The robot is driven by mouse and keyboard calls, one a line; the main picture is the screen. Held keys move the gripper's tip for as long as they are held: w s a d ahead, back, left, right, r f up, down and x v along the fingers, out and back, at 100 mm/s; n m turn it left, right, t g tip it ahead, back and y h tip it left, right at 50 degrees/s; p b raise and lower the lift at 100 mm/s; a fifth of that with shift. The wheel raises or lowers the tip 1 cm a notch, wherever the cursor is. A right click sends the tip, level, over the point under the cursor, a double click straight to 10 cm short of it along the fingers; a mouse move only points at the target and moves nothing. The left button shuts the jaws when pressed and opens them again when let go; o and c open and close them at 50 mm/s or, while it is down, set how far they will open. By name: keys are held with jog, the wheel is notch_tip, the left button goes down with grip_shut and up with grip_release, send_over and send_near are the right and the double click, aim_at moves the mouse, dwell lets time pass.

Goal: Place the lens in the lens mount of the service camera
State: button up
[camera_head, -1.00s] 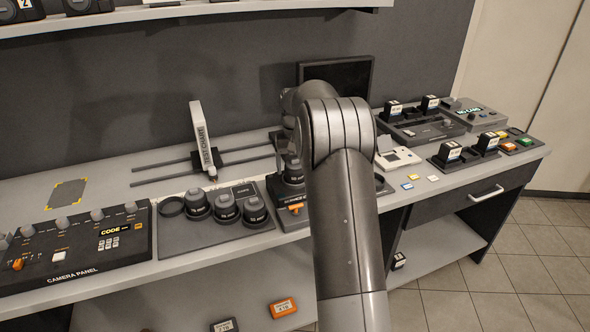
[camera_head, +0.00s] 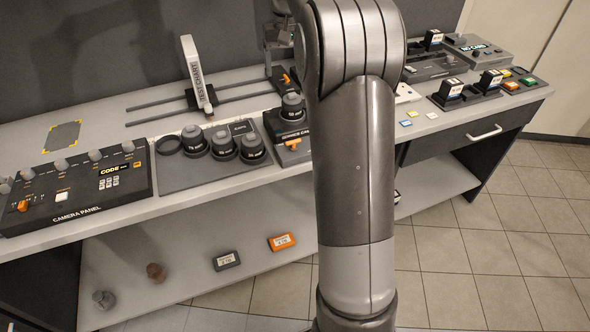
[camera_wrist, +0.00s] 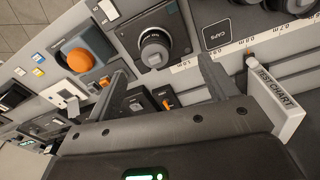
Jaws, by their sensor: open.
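The service camera (camera_head: 273,126) is a dark block with an orange lever on its front, near the middle of the bench. A dark lens (camera_head: 292,107) stands upright on top, apparently at the mount; I cannot tell how it is seated. In the wrist view this lens (camera_wrist: 153,50) shows its round top on the dark camera body (camera_wrist: 180,28). My gripper (camera_wrist: 162,68) is open and empty, its fingers apart on either side below the lens in the picture and not touching it. In the head view my arm hides the gripper.
A grey tray (camera_head: 172,180) left of the service camera holds several dark lenses (camera_head: 223,143) and a ring. The camera panel (camera_head: 80,190) is farther left. A test chart arm (camera_head: 193,70) stands on rails behind. An orange knob (camera_wrist: 80,60) shows at left in the wrist view.

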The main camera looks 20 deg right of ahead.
jog(key=s+a+r+t, duration=0.1)
jog(key=s+a+r, duration=0.15)
jog(key=s, duration=0.35)
jog(key=s+a+r+t, duration=0.1)
jog(key=s+a+r, duration=0.15)
jog(key=s, duration=0.25)
jog(key=s+a+f+t, duration=0.1)
jog(key=s+a+f, duration=0.1)
jog(key=s, duration=0.6)
jog(key=s+a+f+n+t, duration=0.1)
jog(key=s+a+f, duration=0.2)
jog(key=s, duration=0.6)
jog(key=s+a+f+n+t, duration=0.1)
jog(key=s+a+f, duration=0.1)
jog(key=s, duration=0.6)
jog(key=shift+s+a+f, duration=0.2)
jog(key=shift+a+f, duration=0.15)
jog(key=shift+f, duration=0.1)
